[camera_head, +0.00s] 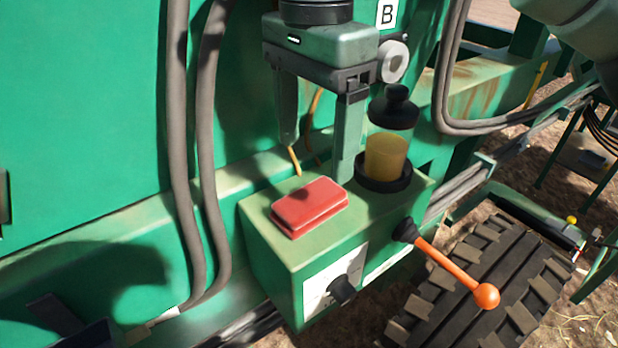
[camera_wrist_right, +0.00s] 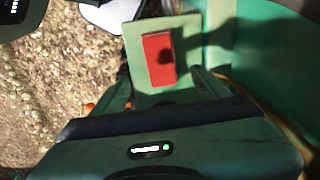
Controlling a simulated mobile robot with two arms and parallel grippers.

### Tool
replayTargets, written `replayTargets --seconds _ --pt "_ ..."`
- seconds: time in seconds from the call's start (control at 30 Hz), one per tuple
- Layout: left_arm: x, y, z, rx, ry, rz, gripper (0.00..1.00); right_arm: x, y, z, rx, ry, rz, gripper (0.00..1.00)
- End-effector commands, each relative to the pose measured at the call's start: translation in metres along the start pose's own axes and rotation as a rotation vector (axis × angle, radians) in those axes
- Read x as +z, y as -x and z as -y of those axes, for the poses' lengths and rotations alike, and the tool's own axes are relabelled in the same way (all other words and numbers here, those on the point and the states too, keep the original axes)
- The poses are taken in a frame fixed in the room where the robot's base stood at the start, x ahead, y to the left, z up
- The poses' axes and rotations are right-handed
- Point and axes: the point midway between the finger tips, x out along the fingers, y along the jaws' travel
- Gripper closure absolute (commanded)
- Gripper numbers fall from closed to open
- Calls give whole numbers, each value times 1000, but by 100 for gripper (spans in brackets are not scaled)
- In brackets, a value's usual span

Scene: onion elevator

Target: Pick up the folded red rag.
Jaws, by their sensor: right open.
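The folded red rag (camera_head: 310,206) lies flat on top of a green box (camera_head: 262,226), near its left front part. My right gripper (camera_head: 318,162) points down from above, just behind the rag in the head view. Its two fingers are apart with nothing between them, and they do not appear to touch the rag. In the right wrist view the rag (camera_wrist_right: 159,60) lies beyond the open fingers of the right gripper (camera_wrist_right: 165,85), with a dark shadow on its right side. My left gripper is not in view.
A clear jar of yellow liquid with a black cap (camera_head: 385,155) stands right of the rag, close to the right gripper's finger. An orange lever (camera_head: 450,265) and a black knob (camera_head: 342,289) stick out from the box front. Grey hoses (camera_head: 205,150) run down at left.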

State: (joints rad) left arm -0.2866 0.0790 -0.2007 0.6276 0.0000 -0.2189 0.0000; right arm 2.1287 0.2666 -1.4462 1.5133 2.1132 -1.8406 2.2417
Motion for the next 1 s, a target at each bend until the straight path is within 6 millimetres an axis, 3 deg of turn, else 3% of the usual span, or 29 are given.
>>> replayTargets --seconds 0.43,0.6,0.87,1.0 --pt "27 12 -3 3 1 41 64 3 -53 2 9 11 -6 25" --pt "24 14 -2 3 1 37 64 3 -75 3 6 11 -5 25" --pt "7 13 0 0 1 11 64 3 -79 3 5 10 -5 25" --pt "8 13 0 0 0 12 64 3 -79 3 5 10 -5 59"
